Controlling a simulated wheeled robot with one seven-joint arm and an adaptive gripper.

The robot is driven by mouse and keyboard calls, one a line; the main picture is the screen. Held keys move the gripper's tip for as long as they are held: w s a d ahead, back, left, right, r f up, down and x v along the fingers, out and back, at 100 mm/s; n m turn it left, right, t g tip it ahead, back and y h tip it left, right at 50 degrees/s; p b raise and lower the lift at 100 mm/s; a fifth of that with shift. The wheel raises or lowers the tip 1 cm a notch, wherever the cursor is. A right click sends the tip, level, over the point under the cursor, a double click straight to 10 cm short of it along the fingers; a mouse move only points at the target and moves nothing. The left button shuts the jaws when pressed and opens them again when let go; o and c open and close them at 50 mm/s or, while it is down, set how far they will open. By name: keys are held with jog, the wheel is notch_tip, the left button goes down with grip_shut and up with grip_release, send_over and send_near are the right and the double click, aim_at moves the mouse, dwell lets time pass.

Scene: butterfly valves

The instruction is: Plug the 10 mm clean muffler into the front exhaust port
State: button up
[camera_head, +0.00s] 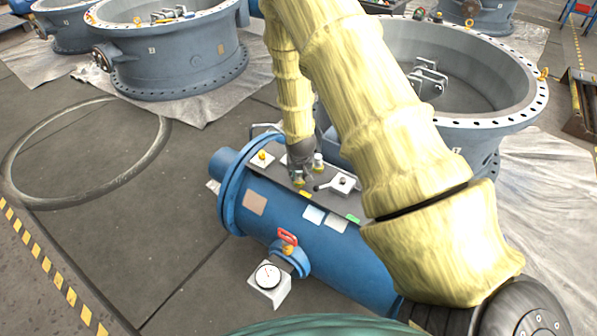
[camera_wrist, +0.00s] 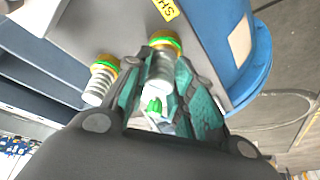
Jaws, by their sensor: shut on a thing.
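My gripper (camera_wrist: 160,85) is shut on a silver-grey muffler (camera_wrist: 161,68) with a green ring and a brass-coloured end, which points away from the palm. In the head view my gripper (camera_head: 299,172) is low over the grey top plate of the blue tank. A second, similar muffler (camera_wrist: 101,80) with a green ring is beside the fingers at the left of the wrist view. I cannot read either size or tell how clean they are. I cannot make out the front exhaust port, nor whether the held muffler touches the plate.
A red-handled valve (camera_head: 288,238) and a dial gauge (camera_head: 268,275) are in front. A large grey valve body (camera_head: 475,135) stands behind.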

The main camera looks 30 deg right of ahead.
jog(key=o, duration=1.5)
jog(key=shift+o, duration=0.2)
jog(key=shift+r, duration=0.15)
jog(key=shift+r+p, duration=2.5)
jog(key=shift+r, duration=1.1)
